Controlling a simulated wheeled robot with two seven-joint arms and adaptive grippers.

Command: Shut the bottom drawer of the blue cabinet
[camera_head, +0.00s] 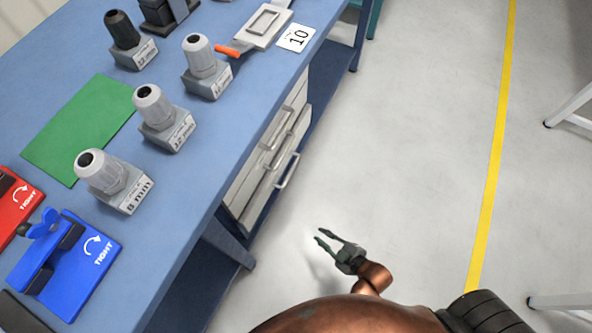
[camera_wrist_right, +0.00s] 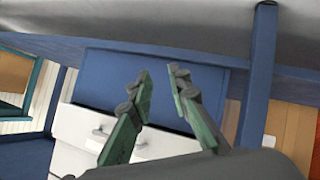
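The cabinet's pale drawer fronts (camera_head: 258,172) show under the bench in the head view, with bar handles. The lowest handle in view (camera_head: 288,170) is on a front that seems to jut out past the one above; how far is hard to tell. My right gripper (camera_head: 318,236) is open and empty, over the floor to the right of the drawers and apart from them. In the right wrist view its fingers (camera_wrist_right: 160,73) are spread before a blue panel (camera_wrist_right: 108,75) and white drawer fronts (camera_wrist_right: 75,125). My left gripper is out of view.
The blue bench top (camera_head: 60,110) overhangs the cabinet and carries several grey cable-gland blocks, a green mat (camera_head: 80,128) and a blue clamp fixture (camera_head: 75,262). A bench leg (camera_head: 228,243) stands near the cabinet.

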